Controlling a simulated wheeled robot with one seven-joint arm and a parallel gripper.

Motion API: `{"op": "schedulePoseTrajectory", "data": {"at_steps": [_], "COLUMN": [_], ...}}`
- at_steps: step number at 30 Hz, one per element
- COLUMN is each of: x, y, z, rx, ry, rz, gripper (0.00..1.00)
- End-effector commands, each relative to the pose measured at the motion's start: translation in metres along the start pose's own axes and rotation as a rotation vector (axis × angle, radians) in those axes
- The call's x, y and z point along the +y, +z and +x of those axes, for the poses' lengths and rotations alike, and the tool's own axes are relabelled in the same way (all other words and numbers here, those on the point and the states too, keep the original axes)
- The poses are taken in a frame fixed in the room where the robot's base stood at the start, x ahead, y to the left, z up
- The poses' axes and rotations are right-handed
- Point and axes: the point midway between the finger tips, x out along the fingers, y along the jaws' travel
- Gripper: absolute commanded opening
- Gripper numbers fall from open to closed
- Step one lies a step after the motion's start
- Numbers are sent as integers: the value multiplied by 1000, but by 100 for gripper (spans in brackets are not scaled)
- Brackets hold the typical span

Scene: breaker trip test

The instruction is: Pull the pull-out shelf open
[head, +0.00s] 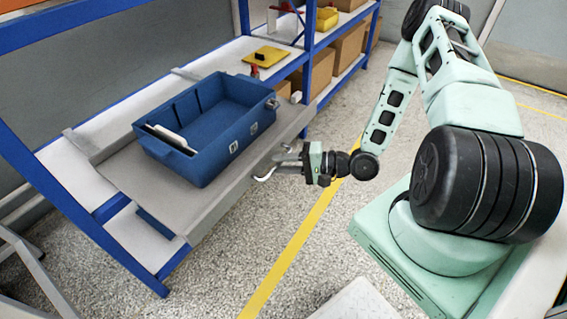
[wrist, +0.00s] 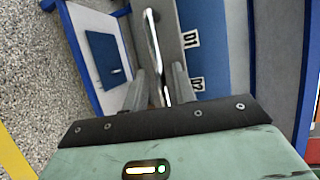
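The pull-out shelf (head: 222,193) is a grey tray in the blue rack, and its front edge stands out past the rack's front beam. A blue crate (head: 178,163) sits on it. A curved metal handle (head: 264,177) is on the shelf's front; in the wrist view the handle (wrist: 156,50) runs as a shiny bar between my fingers. My gripper (head: 277,165) is at the shelf front. In the wrist view its two grey fingers (wrist: 161,88) stand apart, one on each side of the bar, with a visible gap. Contact with the bar cannot be told.
The blue crate carries labels D1 (wrist: 190,40) and D2. A yellow tray (head: 266,56) lies on the neighbouring rack surface, and cardboard boxes (head: 348,48) fill the rack further back. The speckled floor (head: 300,215) before the shelf is clear, crossed by a yellow line (head: 290,247).

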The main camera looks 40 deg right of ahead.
Motion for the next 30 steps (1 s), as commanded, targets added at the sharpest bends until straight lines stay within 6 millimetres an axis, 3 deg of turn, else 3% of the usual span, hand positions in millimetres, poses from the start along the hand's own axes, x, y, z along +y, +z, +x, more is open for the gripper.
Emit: {"op": "schedulePoseTrajectory", "data": {"at_steps": [12, 17, 30], "x": [0, 0, 0], "y": [0, 0, -1], "z": [0, -11, -108], "rx": [-1, 0, 4], "ry": [-1, 0, 2], "rz": [0, 0, -1], "gripper": [32, 32, 32]}}
